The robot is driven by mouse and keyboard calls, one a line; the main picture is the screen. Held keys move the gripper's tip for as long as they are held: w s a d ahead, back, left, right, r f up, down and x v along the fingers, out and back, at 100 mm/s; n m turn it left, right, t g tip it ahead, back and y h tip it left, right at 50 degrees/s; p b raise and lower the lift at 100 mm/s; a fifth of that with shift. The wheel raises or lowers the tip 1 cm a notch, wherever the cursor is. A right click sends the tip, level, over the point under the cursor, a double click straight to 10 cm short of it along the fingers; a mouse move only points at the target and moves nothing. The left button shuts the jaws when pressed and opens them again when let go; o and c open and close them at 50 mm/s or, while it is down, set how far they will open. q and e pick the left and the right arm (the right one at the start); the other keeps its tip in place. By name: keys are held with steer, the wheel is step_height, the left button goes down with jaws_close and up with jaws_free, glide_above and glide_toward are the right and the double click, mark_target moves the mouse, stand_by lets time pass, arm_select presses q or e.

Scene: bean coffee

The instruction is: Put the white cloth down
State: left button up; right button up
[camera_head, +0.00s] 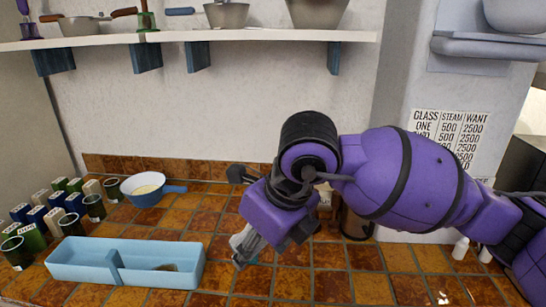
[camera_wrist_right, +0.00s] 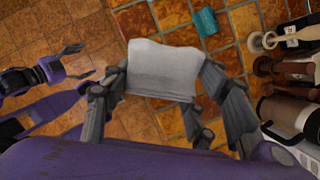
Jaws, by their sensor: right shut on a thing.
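The white cloth (camera_wrist_right: 163,70) is between the two fingers of my right gripper (camera_wrist_right: 160,85) in the right wrist view. The gripper is shut on it, and the cloth is held above the tiled counter. In the head view my right gripper (camera_head: 243,245) is right of the blue tray, with the cloth mostly hidden by the gripper. My left gripper (camera_wrist_right: 77,62) shows at the left of the right wrist view, with its fingers apart and nothing between them. It does not show in the head view.
A light blue divided tray (camera_head: 80,262) sits at the counter's front left, holding a small dark item. A blue pan (camera_head: 146,189) and several cans and boxes (camera_head: 72,203) stand behind it. Tools with round heads (camera_wrist_right: 262,41) lie right in the wrist view.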

steer(key=n, duration=0.1)
steer(key=n+g, duration=0.1)
steer(key=n+y, duration=0.1)
steer(key=n, duration=0.1)
steer(key=shift+s+d+f, duration=0.2)
steer(key=shift+d, duration=0.05)
steer(key=s+d+f+n+g+h, duration=0.2)
steer(key=d+f+n, duration=0.3)
steer(key=d+n, duration=0.5)
steer(key=s+d+f+n+g+h, duration=0.2)
steer(key=d+f+n+g, duration=0.2)
steer(key=d+n, duration=0.6)
steer(key=shift+f+n, duration=0.65)
steer(key=shift+n, duration=0.15)
steer(key=shift+w+d, duration=0.1)
